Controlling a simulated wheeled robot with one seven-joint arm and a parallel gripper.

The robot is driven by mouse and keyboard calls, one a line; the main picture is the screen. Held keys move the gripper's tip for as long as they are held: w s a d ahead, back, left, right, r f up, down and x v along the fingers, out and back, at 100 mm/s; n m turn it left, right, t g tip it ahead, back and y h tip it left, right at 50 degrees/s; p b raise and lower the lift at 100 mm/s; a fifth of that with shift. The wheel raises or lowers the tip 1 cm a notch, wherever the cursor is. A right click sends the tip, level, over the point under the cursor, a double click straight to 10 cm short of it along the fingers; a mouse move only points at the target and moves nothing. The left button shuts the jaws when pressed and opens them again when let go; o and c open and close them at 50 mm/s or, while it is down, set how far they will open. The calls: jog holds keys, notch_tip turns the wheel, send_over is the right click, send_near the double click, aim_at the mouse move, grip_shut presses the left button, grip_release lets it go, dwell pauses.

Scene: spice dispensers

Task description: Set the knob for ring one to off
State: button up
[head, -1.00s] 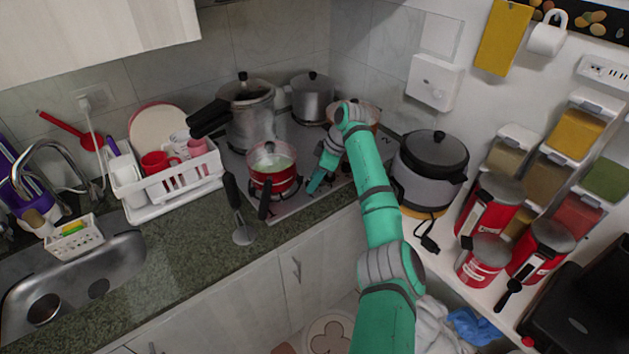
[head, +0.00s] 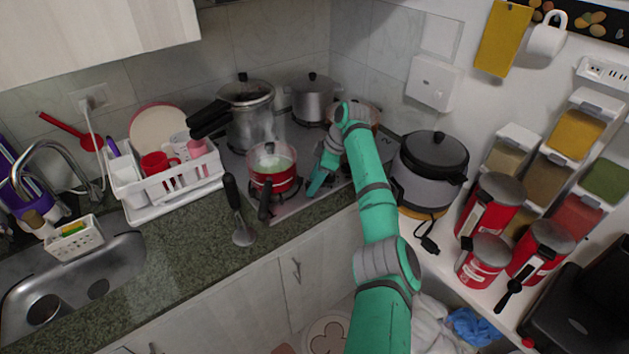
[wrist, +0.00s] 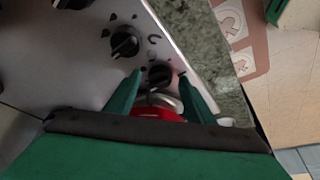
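In the wrist view, a black stove knob (wrist: 160,75) sits on the pale stove panel (wrist: 85,65), near its edge. My gripper (wrist: 161,76) has its two green fingers apart, one to each side of this knob as seen; I cannot tell whether they touch it. A second black knob (wrist: 125,43) is up and left, and part of a third (wrist: 72,3) is cut off at the top. Which knob belongs to ring one I cannot tell. In the head view, my gripper (head: 315,187) points down at the stove's front, and the knobs there cannot be made out.
A red pot (head: 275,180) stands on the stove left of my gripper, its black handle toward the counter edge. A pressure cooker (head: 252,120) and a steel pot (head: 312,100) are behind. A rice cooker (head: 428,172) stands at right. A red object (wrist: 155,114) shows between my fingers.

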jog(key=shift+r, duration=0.15)
jog(key=v, duration=1)
jog(key=shift+r, duration=0.25)
